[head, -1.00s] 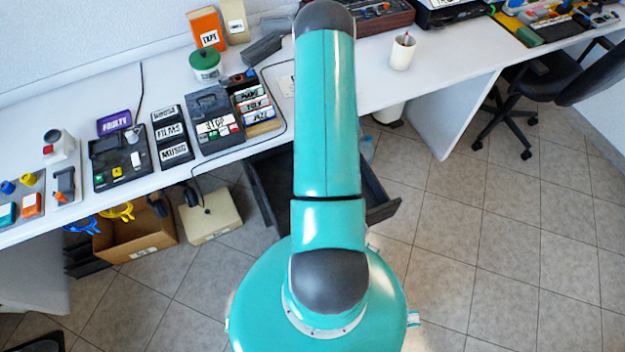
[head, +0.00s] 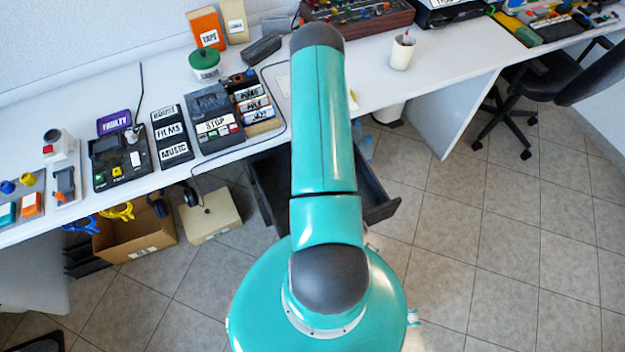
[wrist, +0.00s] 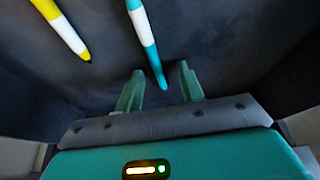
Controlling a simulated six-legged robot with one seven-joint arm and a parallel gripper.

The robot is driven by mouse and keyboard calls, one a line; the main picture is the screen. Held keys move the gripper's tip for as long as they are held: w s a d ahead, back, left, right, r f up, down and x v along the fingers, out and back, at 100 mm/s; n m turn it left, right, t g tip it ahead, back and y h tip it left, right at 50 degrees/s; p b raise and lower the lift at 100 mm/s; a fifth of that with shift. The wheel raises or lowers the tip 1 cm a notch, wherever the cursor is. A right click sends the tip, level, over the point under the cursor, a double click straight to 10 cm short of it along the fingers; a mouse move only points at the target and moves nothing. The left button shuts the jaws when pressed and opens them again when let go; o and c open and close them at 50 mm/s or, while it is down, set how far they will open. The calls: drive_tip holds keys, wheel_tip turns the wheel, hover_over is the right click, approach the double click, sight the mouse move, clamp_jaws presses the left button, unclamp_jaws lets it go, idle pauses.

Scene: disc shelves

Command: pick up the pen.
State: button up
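In the wrist view a teal and white pen (wrist: 148,45) lies in a dark drawer, its teal tip pointing down toward my gripper (wrist: 161,70). A yellow and white pen (wrist: 63,30) lies to its left, outside the fingers. My gripper is open, with one finger on either side of the teal pen's tip in the picture. A gap shows between the pen and each finger; I cannot tell how far above the pen the fingers are. In the head view my arm hides the gripper and both pens.
The open drawer (head: 381,212) sticks out under the white desk (head: 375,85), partly behind my arm. Dark drawer walls flank the gripper in the wrist view. A white cup (head: 402,54) stands on the desk. A cardboard box (head: 135,240) is under it.

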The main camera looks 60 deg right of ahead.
clamp_jaws()
